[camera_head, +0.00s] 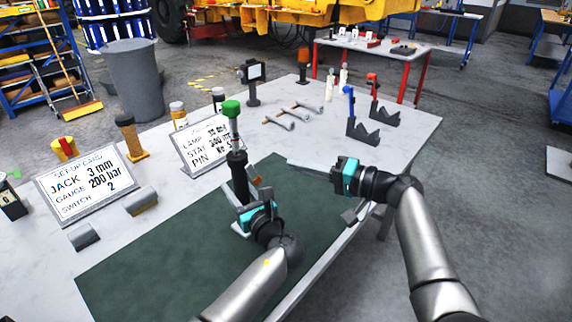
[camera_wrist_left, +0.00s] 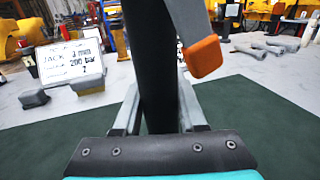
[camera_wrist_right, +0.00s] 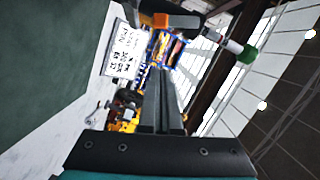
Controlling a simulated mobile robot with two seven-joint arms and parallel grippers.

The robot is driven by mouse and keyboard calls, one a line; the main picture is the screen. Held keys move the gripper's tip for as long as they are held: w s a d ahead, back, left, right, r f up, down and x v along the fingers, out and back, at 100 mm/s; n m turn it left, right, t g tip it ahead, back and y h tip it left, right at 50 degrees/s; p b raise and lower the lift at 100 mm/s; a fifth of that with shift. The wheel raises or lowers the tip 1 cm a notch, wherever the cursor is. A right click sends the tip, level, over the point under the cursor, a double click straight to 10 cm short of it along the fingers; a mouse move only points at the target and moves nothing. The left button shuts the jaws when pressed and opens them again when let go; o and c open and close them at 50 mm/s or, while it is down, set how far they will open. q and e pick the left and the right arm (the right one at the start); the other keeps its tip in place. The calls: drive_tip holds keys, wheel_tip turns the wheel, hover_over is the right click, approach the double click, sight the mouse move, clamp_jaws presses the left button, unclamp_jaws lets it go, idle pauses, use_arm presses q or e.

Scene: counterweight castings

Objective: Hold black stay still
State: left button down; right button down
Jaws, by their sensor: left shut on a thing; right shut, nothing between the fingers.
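The black stay (camera_head: 239,178) stands upright on the green mat, with a green knob (camera_head: 231,108) on a pale rod above it. My left gripper (camera_head: 242,194) is shut around its post from the near side. In the left wrist view, the black post (camera_wrist_left: 150,65) rises between the fingers, with an orange-tipped grey lever (camera_wrist_left: 204,56) beside it. My right gripper (camera_head: 294,163) is shut and empty, pointing left to the right of the stay. In the right wrist view, the closed fingers (camera_wrist_right: 162,100) show, with the green knob (camera_wrist_right: 247,54) beyond. The stay's foot is partly hidden.
Set-up cards (camera_head: 88,186) and (camera_head: 205,143) stand on the left of the table. The green mat (camera_head: 140,265) is largely clear at front left.

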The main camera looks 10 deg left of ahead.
sight(258, 180)
drive_tip(key=v, duration=0.6)
drive_tip(key=c, duration=1.5)
unclamp_jaws()
drive_tip(key=shift+s+d+r, duration=0.1)
